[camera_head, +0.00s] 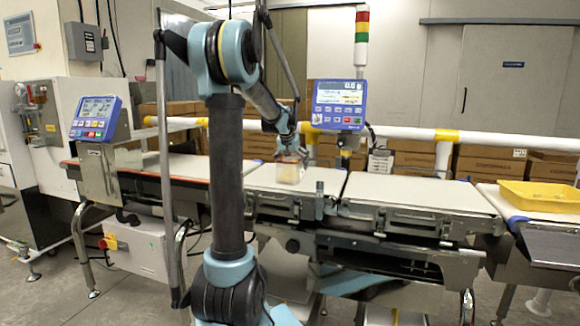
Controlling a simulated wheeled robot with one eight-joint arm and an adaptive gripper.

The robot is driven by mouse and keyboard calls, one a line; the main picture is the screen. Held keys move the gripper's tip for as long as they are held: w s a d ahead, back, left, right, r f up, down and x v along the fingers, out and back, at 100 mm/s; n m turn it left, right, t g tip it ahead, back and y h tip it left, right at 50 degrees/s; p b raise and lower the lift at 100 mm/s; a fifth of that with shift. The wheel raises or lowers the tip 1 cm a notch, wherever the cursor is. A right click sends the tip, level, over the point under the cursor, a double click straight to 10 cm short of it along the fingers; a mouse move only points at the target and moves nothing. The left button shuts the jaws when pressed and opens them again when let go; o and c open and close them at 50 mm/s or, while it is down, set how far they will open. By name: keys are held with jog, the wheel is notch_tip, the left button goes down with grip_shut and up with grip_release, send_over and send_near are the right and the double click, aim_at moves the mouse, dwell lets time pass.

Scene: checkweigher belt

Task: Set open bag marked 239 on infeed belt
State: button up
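A small clear bag with pale cream contents (289,172) is upright at the middle belt section (262,180). I cannot read a number on it, and I cannot tell whether its base touches the belt. My gripper (290,154) points down at the bag's top, and its fingers overlap the bag's upper edge. The fingers are too small to show whether they grip it. A left belt section (185,166) and a right belt section (420,192) adjoin the middle one; no label shows which is the infeed.
Another blue panel (97,118) stands at left. A yellow tray (540,196) is at far right. A white rail (480,139) and cardboard boxes (412,160) lie behind. The right belt section is clear.

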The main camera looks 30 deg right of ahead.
jog(key=shift+r, duration=0.1)
dwell(0.3)
jog(key=v, duration=1.2)
jog(key=s+a+f+n+y, duration=0.1)
jog(key=a+f, duration=0.1)
jog(key=a, duration=0.5)
jog(key=s+a+f+n, duration=0.1)
jog(key=s+a+f, duration=0.1)
jog(key=a, duration=0.4)
jog(key=s+a+f+n+y, duration=0.1)
jog(key=s+a+f+n, duration=0.2)
jog(key=a, duration=0.4)
jog(key=s+a+f+y, duration=0.1)
jog(key=s+a+f, duration=0.3)
jog(key=a, duration=0.4)
jog(key=s+a+f+n+g+y, duration=0.1)
jog(key=s+a+f+n, duration=0.4)
jog(key=s+a+f, duration=0.9)
jog(key=s+f, duration=0.2)
jog(key=s, duration=0.1)
jog(key=shift+s+a+f+g+y, duration=0.15)
jog(key=shift+s+a+g+y, duration=0.05)
jog(key=shift+s+g+y, duration=0.15)
